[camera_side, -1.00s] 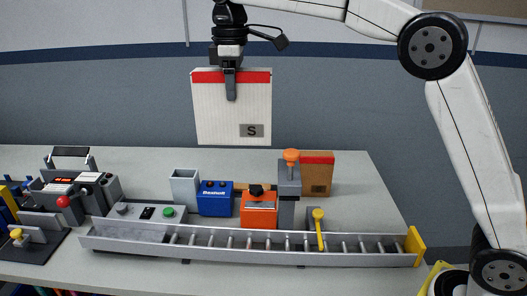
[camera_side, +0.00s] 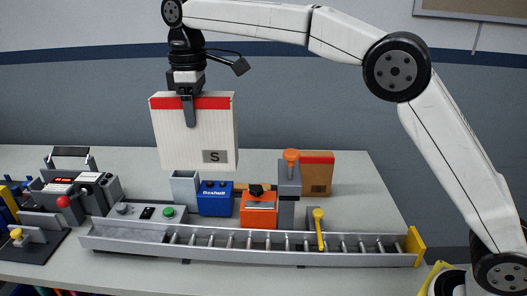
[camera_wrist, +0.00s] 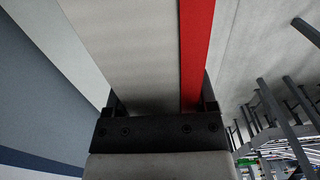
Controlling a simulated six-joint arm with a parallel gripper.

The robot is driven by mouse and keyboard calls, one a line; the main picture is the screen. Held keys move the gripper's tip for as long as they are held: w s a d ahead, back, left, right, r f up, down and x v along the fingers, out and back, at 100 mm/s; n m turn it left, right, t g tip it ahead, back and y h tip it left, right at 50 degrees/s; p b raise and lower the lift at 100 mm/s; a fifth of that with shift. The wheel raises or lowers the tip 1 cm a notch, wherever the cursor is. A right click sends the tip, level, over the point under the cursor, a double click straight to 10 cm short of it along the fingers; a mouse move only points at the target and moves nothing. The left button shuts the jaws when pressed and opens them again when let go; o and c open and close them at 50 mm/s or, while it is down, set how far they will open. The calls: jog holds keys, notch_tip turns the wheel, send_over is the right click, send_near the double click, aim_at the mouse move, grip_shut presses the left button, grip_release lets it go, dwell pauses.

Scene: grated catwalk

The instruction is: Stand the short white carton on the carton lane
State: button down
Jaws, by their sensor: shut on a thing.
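A short white carton (camera_side: 185,140) with a red top band and a grey label marked S hangs upright in the air in the side view. My gripper (camera_side: 189,112) is shut on its top edge. In the wrist view the carton (camera_wrist: 140,50) fills the middle, with its red band on the right; my gripper (camera_wrist: 158,120) shows at the bottom. The carton lane (camera_side: 270,255), a long grey roller channel with a yellow end stop (camera_side: 414,245), lies along the front of the table, below the carton and apart from it.
Behind the lane stand a grey open bin (camera_side: 184,184), a blue box (camera_side: 215,199), an orange box (camera_side: 259,209), a grey post with an orange knob (camera_side: 290,180) and a brown carton (camera_side: 318,175). A yellow lever (camera_side: 319,230) rises at the lane. A control unit (camera_side: 75,185) sits left.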

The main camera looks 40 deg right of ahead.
notch_tip(320, 180, down, 16)
jog(key=shift+f, duration=0.4)
jog(key=shift+f, duration=4.05)
